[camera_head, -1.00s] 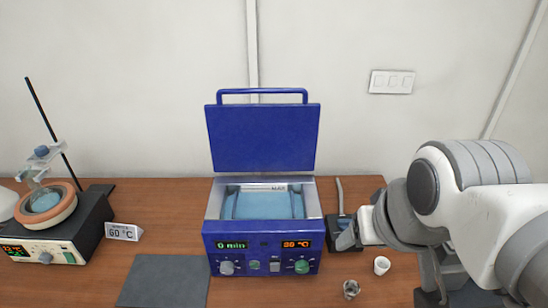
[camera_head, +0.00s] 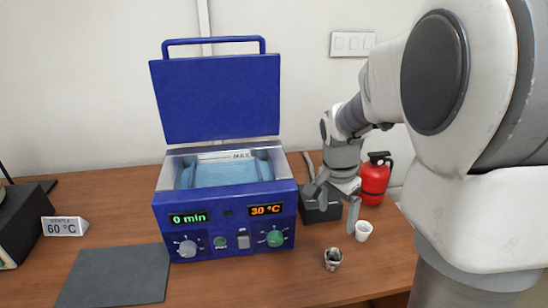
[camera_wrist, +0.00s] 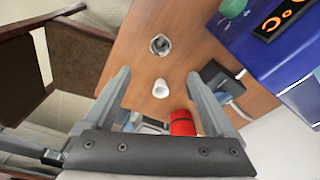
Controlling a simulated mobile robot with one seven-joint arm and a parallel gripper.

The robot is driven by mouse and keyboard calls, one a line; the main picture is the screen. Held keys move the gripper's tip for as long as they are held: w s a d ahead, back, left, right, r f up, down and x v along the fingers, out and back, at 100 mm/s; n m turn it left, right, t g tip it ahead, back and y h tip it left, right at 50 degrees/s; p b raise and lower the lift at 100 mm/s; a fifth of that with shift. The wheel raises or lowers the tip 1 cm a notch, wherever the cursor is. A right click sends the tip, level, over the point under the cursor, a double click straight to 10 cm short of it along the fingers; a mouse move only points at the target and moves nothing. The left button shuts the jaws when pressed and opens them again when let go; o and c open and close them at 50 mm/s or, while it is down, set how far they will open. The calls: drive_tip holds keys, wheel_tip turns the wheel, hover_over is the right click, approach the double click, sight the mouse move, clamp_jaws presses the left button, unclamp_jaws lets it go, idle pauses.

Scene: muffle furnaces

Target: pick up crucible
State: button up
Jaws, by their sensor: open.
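A small white cup, the likely crucible (camera_head: 363,232), stands on the table right of the blue furnace (camera_head: 225,222). In the wrist view the white crucible (camera_wrist: 160,89) appears between the two fingers, farther off and apart from them. My gripper (camera_head: 334,211) is open and empty, pointing down above the table, close to the crucible. Its fingers also show in the wrist view (camera_wrist: 158,76). A small grey metal cup (camera_head: 333,259) stands nearer the table's front edge; it also shows in the wrist view (camera_wrist: 159,45).
The furnace lid (camera_head: 217,98) stands open. A dark box (camera_head: 318,211) sits behind my gripper, and a red extinguisher (camera_head: 375,180) stands behind the crucible. A grey mat (camera_head: 113,276) and a 60 °C sign (camera_head: 64,226) lie left. The table's right edge is near the crucible.

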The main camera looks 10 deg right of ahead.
wheel_tip(320, 180, down, 3)
drive_tip(key=m+b, duration=0.1)
drive_tip(key=b, duration=0.2)
hover_over(334, 257)
drive_tip(key=s+a, duration=0.1)
drive_tip(key=s, duration=0.1)
wheel_tip(334, 257, down, 12)
drive_tip(key=shift+a+r, duration=0.1)
drive_tip(key=shift+w+f+b, duration=0.15)
drive_tip(key=shift+f+b, duration=0.2)
drive_tip(key=shift+f, duration=1)
drive_tip(key=shift+w+f+b, duration=0.15)
drive_tip(key=shift+f+b, duration=0.2)
drive_tip(key=shift+f, duration=0.95)
drive_tip(key=c, duration=1.4)
drive_tip(key=shift+o, duration=0.2)
drive_tip(key=shift+r, duration=0.2)
